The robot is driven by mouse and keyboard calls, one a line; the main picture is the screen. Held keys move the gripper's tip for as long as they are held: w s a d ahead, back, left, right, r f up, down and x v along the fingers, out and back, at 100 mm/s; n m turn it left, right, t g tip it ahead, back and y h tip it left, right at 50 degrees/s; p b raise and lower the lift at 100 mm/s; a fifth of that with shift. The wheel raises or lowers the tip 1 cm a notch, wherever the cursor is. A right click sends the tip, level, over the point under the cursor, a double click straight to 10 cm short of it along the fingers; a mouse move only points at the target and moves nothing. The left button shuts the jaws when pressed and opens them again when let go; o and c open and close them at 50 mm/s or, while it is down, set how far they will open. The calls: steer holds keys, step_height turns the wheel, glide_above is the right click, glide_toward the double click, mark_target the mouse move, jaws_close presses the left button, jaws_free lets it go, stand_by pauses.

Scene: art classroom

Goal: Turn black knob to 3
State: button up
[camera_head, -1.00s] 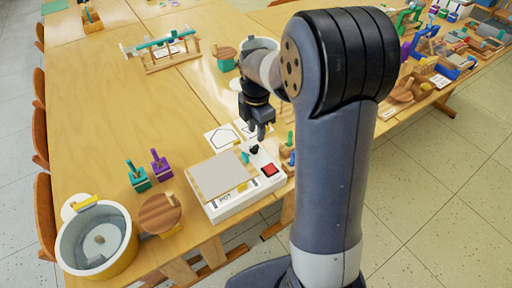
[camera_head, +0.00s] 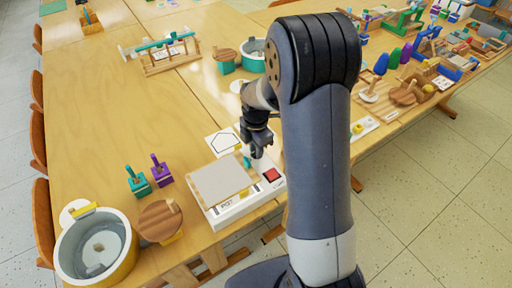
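The white device (camera_head: 240,208) with a grey top plate (camera_head: 222,180) stands at the table's near edge in the head view. On its right side are a red switch (camera_head: 271,175) and a small teal knob (camera_head: 247,161). My gripper (camera_head: 257,153) points down at the far right corner of the device, where the black knob sits. The fingers cover the black knob, so I cannot see its pointer or setting. I cannot tell whether the fingers touch it or how far apart they are.
A card with a pentagon (camera_head: 222,142) lies just behind the device. Teal (camera_head: 138,182) and purple (camera_head: 161,171) blocks, a round wooden piece (camera_head: 160,220) and a grey-yellow tub (camera_head: 97,245) stand to the left. The table's middle left is clear.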

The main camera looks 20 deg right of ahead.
jaws_close()
